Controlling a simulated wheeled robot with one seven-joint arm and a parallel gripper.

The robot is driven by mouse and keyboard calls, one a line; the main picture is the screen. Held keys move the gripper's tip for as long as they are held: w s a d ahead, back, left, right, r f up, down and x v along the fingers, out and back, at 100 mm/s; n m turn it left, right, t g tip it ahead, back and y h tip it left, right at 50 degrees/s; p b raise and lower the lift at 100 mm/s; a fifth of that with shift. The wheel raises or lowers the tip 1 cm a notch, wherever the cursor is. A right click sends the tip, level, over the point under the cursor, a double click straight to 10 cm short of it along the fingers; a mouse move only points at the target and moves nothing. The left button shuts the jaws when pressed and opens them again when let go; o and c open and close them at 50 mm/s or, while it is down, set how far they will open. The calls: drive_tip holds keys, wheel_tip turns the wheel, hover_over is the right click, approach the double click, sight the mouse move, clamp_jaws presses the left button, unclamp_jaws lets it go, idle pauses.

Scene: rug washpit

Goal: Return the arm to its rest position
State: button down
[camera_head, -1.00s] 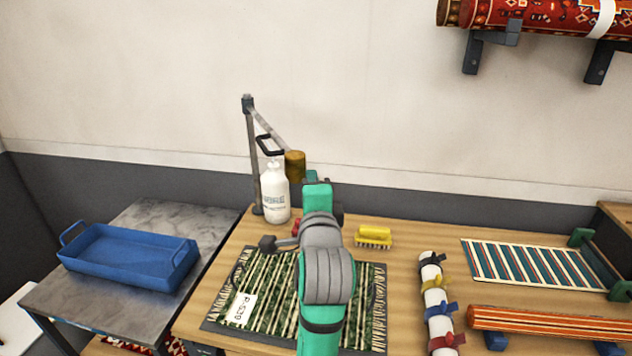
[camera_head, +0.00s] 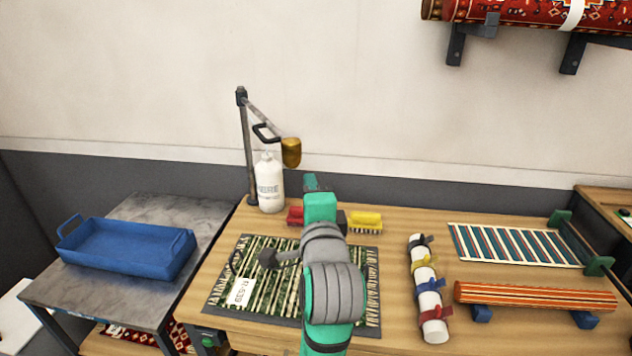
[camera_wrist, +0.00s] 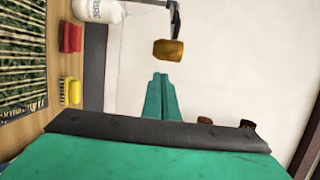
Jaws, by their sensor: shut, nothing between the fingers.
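My arm rises over the front of the wooden table in the head view, with my gripper (camera_head: 311,183) at its far end, above the back of the table. In the wrist view my gripper (camera_wrist: 160,78) shows its two green fingers pressed together with nothing between them. It points toward the pale wall and is apart from every object. The arm hides part of the striped green rug sample (camera_head: 226,287) and part of the table behind it.
A lamp (camera_head: 291,152) and a white bottle (camera_head: 270,185) stand just left of my gripper. A blue tray (camera_head: 125,250) is left; a white roll (camera_head: 427,300) and an orange roll (camera_head: 535,296) lie right.

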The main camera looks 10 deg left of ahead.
drive_tip(key=shift+s+d, duration=0.15)
drive_tip(key=shift+s, duration=0.2)
